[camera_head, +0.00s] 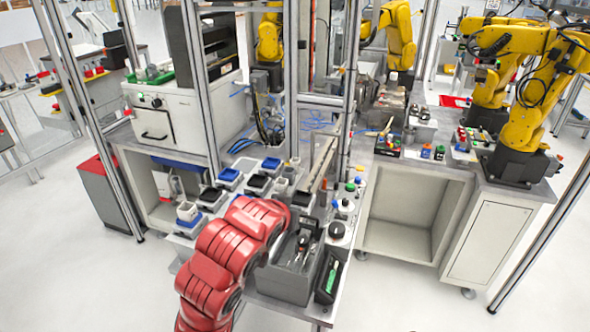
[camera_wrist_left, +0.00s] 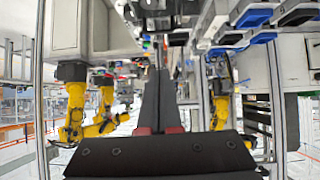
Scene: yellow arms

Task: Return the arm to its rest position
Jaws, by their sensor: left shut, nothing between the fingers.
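My red left arm (camera_head: 230,250) comes up from the bottom of the head view and bends over the front of the workbench. Its gripper cannot be made out clearly there. In the left wrist view the left gripper (camera_wrist_left: 160,75) shows as two dark fingers pressed together, with nothing between them. The wrist view looks upside down, with the bench along its top. My right arm and gripper are in no view.
A grey bin (camera_head: 282,286) with dark tools stands right beside the arm. Blue and black trays (camera_head: 228,176) lie behind it. Metal frame posts (camera_head: 350,90) rise from the bench. Yellow robot arms (camera_head: 545,80) stand at the back right. Open floor (camera_head: 400,295) lies at the front right.

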